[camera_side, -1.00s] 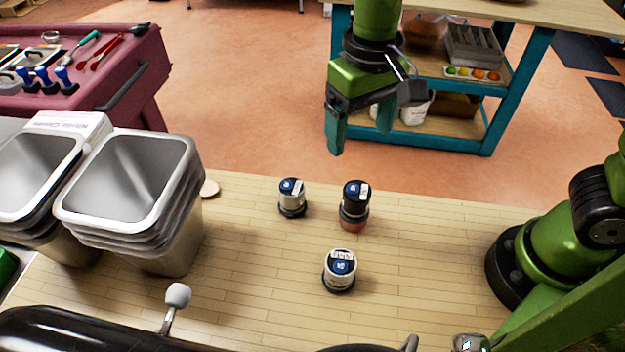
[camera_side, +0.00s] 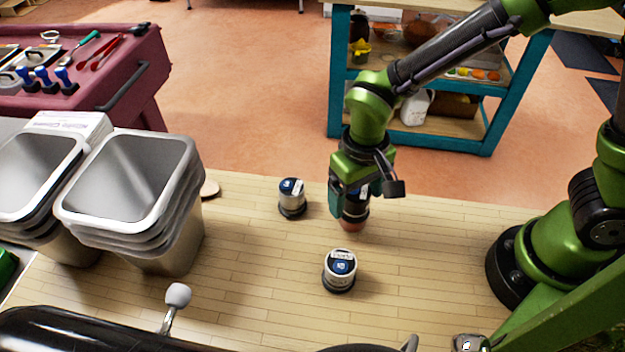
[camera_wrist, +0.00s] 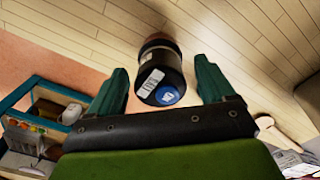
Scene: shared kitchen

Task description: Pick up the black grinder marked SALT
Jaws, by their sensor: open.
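The black grinder (camera_side: 352,214) stands on the wooden counter, with a reddish-brown base and a blue and white label on its top. My gripper (camera_side: 349,205) has come down over it from above, and its jaws hide part of the grinder in the side view. In the wrist view the grinder (camera_wrist: 160,75) lies between the two open green fingers (camera_wrist: 165,88), with a gap on each side. The lettering on its label is too small to read surely.
A silver-grey grinder (camera_side: 292,198) stands to the left, and a white-topped one (camera_side: 340,270) stands nearer the camera. Stacked metal containers (camera_side: 130,200) are at the left. A black object with a white-knobbed lever (camera_side: 177,296) lies along the front edge. Counter right of the grinders is clear.

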